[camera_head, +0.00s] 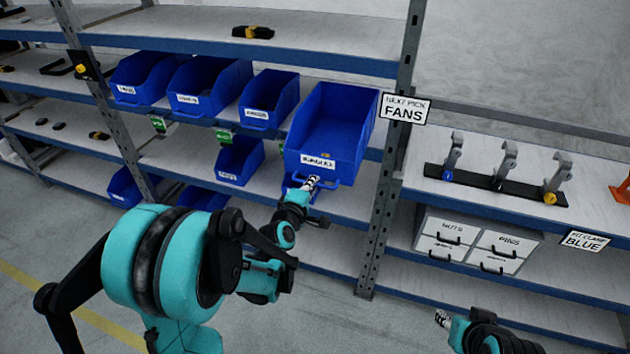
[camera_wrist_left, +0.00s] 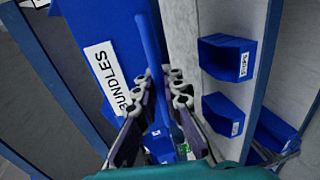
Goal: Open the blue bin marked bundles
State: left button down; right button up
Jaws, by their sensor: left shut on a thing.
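The blue bin marked bundles (camera_head: 325,120) is on the middle shelf, beside the upright post. Its front sticks out past the shelf edge, beyond its neighbours, and its open top shows blue inner walls. Its label is blurred in the head view but reads BUNDLES on the bin front (camera_wrist_left: 90,25) in the left wrist view. My left gripper (camera_head: 312,184) is shut on the bin's blue bar handle (camera_wrist_left: 150,45), with a finger on each side of it. My right gripper (camera_head: 442,319) is low at the right; its jaws are too small to read.
Other blue bins (camera_head: 205,85) stand to the left, with smaller bins (camera_head: 240,160) below. The metal post (camera_head: 385,200) rises just right of the bundles bin. A rack with several clamps (camera_head: 495,185) and white drawers (camera_head: 470,240) are farther right. Grey floor is clear in front.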

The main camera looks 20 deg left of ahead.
pick_arm(q)
jog(key=c, duration=1.9)
grip_release()
jog(key=v, duration=1.2)
jog(key=shift+d, duration=0.15)
jog(key=s+d+f+m+g+h, duration=0.15)
jog(key=s+d+m+g, duration=0.3)
jog(key=m, duration=0.45)
jog(key=s+m+g, duration=0.1)
jog(key=s+m, duration=0.2)
jog(key=s, duration=0.1)
jog(key=s+f+m+g+y, duration=0.1)
jog(key=s+m, duration=0.1)
jog(key=s, duration=0.2)
jog(key=s+f+m+g+y, duration=0.1)
jog(key=s+m+g, duration=0.1)
jog(key=s+m, duration=0.1)
jog(key=shift+s+a+f+m, duration=0.15)
jog(key=shift+s+a+m, duration=0.2)
jog(key=shift+s, duration=0.5)
